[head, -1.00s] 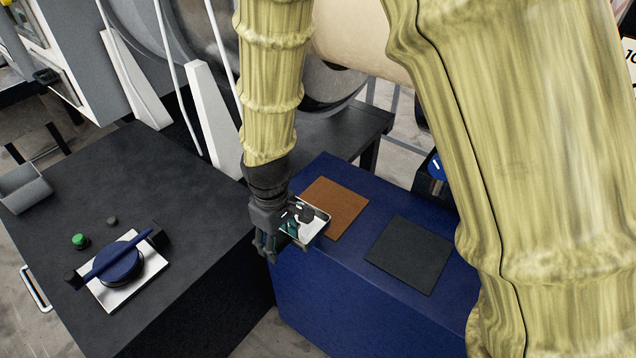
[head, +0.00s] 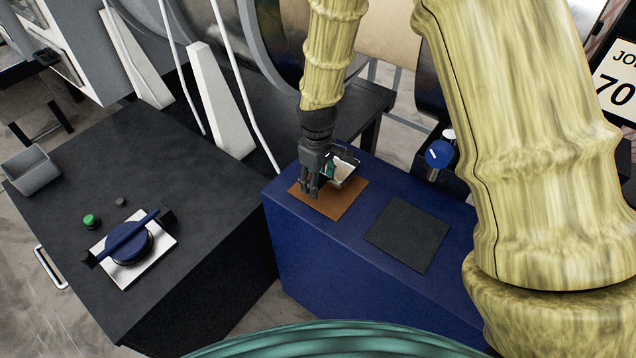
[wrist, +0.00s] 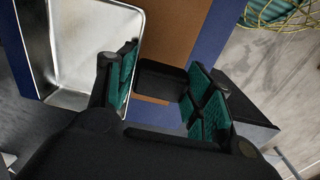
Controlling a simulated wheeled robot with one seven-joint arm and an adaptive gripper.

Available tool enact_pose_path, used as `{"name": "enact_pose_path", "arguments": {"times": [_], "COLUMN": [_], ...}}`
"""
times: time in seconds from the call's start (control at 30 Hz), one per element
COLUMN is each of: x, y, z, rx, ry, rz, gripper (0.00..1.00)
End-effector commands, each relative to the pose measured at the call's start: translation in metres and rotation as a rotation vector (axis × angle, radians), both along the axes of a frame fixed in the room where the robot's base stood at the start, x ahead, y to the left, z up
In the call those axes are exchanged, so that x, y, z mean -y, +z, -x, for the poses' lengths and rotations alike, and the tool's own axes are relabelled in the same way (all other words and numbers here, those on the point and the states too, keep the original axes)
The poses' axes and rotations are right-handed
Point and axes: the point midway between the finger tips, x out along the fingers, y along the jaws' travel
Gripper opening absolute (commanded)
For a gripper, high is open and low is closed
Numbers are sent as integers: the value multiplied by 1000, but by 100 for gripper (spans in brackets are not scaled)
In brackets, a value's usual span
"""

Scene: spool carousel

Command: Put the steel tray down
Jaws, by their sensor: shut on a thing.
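The steel tray (head: 346,172) is a shallow shiny pan at the far edge of the brown mat on the blue cabinet top. In the wrist view the tray (wrist: 85,45) fills the left side, beside my fingers. My gripper (head: 312,190) points down over the brown mat (head: 335,207). In the wrist view my green-padded fingers (wrist: 162,95) stand either side of a dark block (wrist: 162,78), which looks like the tray's grip. Its join to the tray is hidden by a finger. I cannot tell whether the tray touches the surface.
A dark grey mat (head: 408,235) lies bare to the right on the blue cabinet (head: 300,235). A black cabinet (head: 190,255) at left carries a blue rotary handle (head: 128,243), a green button (head: 91,221) and a grey bin (head: 32,172). A blue knob (head: 439,154) stands behind.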

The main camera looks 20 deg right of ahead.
Motion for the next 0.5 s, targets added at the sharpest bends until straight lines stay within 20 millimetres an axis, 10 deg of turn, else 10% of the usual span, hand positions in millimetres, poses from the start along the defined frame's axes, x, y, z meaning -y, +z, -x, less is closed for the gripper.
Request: {"name": "enact_pose_path", "arguments": {"times": [0.5], "x": [3], "y": [-31], "z": [-7], "rx": [-8], "ry": [1], "rz": [0], "gripper": [21]}}
